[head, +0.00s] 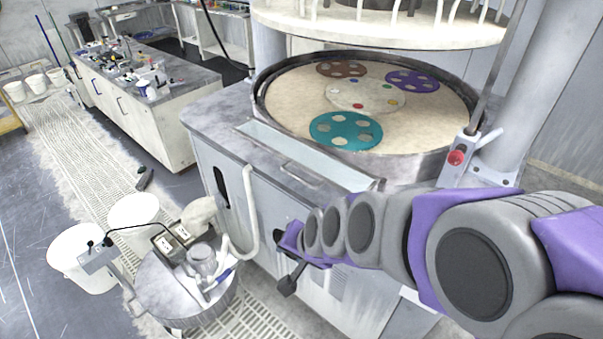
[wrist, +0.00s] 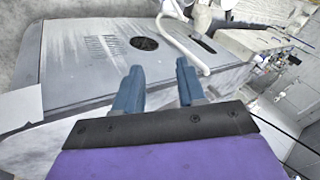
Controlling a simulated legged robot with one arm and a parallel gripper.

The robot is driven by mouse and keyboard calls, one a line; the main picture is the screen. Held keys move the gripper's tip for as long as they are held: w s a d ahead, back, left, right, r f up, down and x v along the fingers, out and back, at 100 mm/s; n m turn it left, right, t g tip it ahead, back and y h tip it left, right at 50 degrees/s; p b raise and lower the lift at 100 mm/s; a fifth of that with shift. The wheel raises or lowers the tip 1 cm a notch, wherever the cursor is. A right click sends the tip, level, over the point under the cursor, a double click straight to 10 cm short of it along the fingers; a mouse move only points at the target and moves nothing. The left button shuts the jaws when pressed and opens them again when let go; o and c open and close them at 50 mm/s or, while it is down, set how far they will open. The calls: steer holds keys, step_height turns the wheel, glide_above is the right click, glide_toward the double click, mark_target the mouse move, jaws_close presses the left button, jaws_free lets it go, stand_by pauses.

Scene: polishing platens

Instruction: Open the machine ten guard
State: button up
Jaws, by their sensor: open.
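The polishing machine (head: 225,150) stands at the centre, its round platen basin (head: 290,100) open to view from above. A pale, see-through panel that looks like the guard (head: 290,152) runs along the basin's front edge, with a bar handle (head: 301,174) on its near side. I cannot read a number on the machine. My gripper (head: 283,264) is in front of the cabinet, below and apart from the panel. In the wrist view my gripper (wrist: 158,70) has its two blue fingers apart with nothing between them, facing the cabinet front (wrist: 85,60). The panel is not clear there.
A round steel stand (head: 165,290) with jars is left of my gripper. A pale hose (head: 250,215) hangs down the cabinet front. White buckets (head: 80,262) stand at lower left. A red button (head: 456,158) sits on a post at right. A cluttered bench (head: 150,115) is behind left.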

steer(key=w+a+f+m+t+b, duration=0.1)
steer(key=w+a+f+m+t, duration=0.15)
steer(key=w+a+m, duration=0.35)
steer(key=w+a+f+m+t+b, duration=0.15)
steer(key=w+a+t, duration=0.25)
steer(key=w, duration=0.4)
steer(key=s+d+f+m+t+h+b, duration=0.1)
steer(key=d+f+m+t+h, duration=0.35)
steer(key=m+t+h, duration=0.45)
steer(key=w+d+r, duration=0.1)
steer(key=w+d, duration=0.1)
steer(key=w, duration=0.6)
steer(key=w+d+r+g, duration=0.1)
steer(key=w+d+r, duration=0.1)
steer(key=w, duration=0.6)
steer(key=shift+w+d+r+b, duration=0.2)
steer(key=shift+d+b, duration=0.15)
steer(key=shift+d, duration=0.2)
steer(key=shift+m+h, duration=0.25)
steer(key=shift+h, duration=0.05)
steer(key=shift+c, duration=0.4)
jaws_close()
